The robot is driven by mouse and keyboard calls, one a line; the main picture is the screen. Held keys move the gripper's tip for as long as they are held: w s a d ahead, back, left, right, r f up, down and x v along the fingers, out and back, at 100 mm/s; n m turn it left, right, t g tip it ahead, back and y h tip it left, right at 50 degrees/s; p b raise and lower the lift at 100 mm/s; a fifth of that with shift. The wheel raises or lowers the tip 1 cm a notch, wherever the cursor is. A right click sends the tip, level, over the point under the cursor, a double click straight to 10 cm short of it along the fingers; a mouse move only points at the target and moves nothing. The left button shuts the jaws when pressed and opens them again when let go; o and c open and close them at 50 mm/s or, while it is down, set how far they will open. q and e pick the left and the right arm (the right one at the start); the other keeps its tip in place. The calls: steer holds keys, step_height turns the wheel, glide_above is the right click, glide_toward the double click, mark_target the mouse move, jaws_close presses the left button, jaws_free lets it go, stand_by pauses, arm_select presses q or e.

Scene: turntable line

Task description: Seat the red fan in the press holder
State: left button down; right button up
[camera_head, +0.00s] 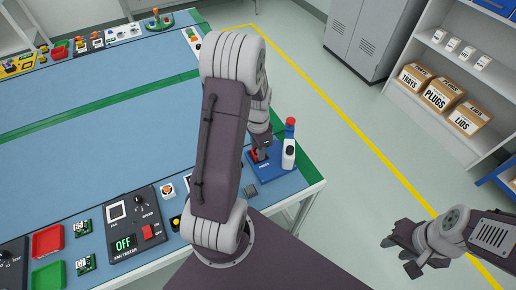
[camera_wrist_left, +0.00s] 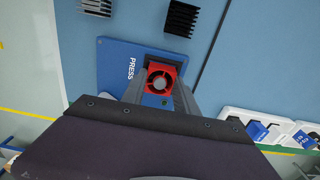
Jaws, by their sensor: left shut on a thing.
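The red fan (camera_wrist_left: 161,68) sits between the fingers of my left gripper (camera_wrist_left: 162,84), which is shut on it, in the left wrist view. In the head view the fan (camera_head: 256,155) is a small red patch, mostly hidden by my left gripper (camera_head: 261,152). The blue press base, marked PRESS (camera_wrist_left: 112,62), lies below the fan; it also shows in the head view (camera_head: 284,168). My right gripper (camera_head: 401,254) is open and empty, off the table at the lower right.
A blue and white upright piece with a red top (camera_head: 289,150) stands at the press's right. The fan tester (camera_head: 134,226), a red tray (camera_head: 47,241) and a green tray (camera_head: 49,277) are at the left front.

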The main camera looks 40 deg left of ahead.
arm_select(q)
steer(key=c, duration=0.9)
jaws_free()
steer(key=shift+o, duration=0.2)
step_height(320, 180, up, 9)
steer(key=shift+r+p, duration=0.1)
steer(key=shift+p, duration=0.65)
